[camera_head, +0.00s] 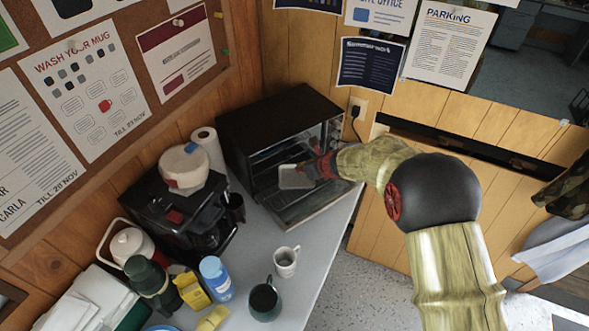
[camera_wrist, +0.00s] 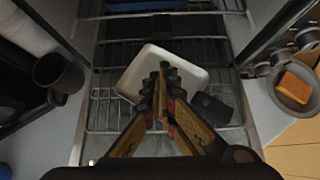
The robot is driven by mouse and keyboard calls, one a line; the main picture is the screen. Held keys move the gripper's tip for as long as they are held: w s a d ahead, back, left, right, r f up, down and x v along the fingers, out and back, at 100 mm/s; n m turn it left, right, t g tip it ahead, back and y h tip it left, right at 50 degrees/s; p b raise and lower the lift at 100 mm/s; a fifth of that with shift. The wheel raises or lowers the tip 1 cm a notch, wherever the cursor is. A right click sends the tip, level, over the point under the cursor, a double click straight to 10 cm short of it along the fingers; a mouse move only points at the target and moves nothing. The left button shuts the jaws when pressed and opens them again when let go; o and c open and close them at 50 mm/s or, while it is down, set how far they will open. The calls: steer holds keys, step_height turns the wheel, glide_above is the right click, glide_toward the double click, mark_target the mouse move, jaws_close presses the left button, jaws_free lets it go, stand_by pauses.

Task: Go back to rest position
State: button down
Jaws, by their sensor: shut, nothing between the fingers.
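My gripper (camera_head: 314,169) is at the open front of a black toaster oven (camera_head: 275,118), with my arm reaching in from the right. In the wrist view my gripper (camera_wrist: 164,72) has its fingers together and holds nothing. A white square dish (camera_wrist: 134,76) lies under the fingertips on the wire rack (camera_wrist: 105,115); it also shows in the head view (camera_head: 291,178). I cannot tell whether the fingertips touch the dish. A small dark block (camera_wrist: 215,108) lies right of the dish.
The oven door (camera_head: 312,211) is down. A coffee maker (camera_head: 185,215) and a paper roll (camera_head: 208,150) stand left of the oven. A white mug (camera_head: 285,262), a dark mug (camera_head: 264,301) and a blue can (camera_head: 216,280) stand in front. Floor shows right of the counter.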

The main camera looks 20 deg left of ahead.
steer(key=p+v, duration=0.1)
steer(key=v, duration=0.6)
steer(key=shift+d, duration=0.2)
steer(key=shift+s+r, duration=0.1)
steer(key=shift+s, duration=0.05)
